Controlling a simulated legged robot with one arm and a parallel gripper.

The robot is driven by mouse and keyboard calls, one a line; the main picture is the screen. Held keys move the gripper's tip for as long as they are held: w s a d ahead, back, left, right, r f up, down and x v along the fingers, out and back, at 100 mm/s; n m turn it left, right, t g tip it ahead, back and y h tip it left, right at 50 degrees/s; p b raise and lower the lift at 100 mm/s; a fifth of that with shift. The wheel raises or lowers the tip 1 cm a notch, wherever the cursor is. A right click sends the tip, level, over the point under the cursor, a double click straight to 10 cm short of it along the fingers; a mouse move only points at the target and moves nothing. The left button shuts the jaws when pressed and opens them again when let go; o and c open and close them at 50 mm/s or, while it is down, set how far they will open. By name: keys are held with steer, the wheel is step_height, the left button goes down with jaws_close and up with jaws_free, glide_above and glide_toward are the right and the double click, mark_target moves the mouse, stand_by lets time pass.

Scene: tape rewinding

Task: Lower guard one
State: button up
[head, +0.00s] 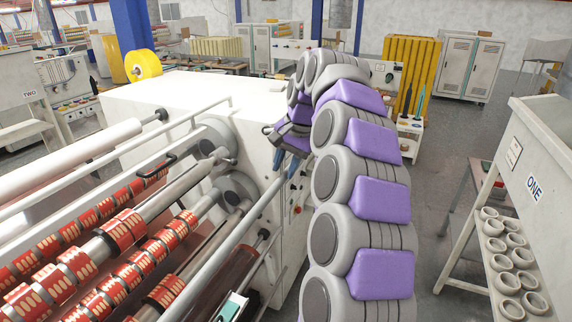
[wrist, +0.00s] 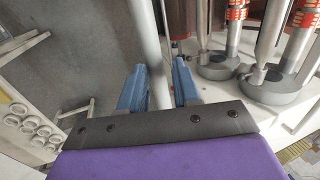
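A long grey metal bar (head: 235,238), which I take to be guard one, slants across the near side of the rewinding machine in the head view. Its upper end is near my gripper (head: 286,162), beside the machine's white end housing. In the wrist view the bar (wrist: 145,35) runs down between the two blue fingers of my gripper (wrist: 160,75). The fingers stand apart on either side of it. A gap shows between the bar and the right finger; contact with the left finger is unclear. The bar's lower end is out of view.
Rollers with red tape rolls (head: 125,228) lie left of the bar. The white housing (head: 200,110) stands beyond my gripper. At right is a stand marked ONE (head: 533,188) with grey rings (head: 503,250) on its shelf.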

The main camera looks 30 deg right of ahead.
steer(key=shift+d, duration=0.4)
jaws_close()
steer(key=shift+w+d+f, duration=0.1)
steer(key=shift+w+d, duration=0.05)
steer(key=shift+w+f, duration=0.15)
steer(key=shift+w, duration=0.25)
steer(key=shift+s+a, duration=0.15)
steer(key=shift+a, duration=0.35)
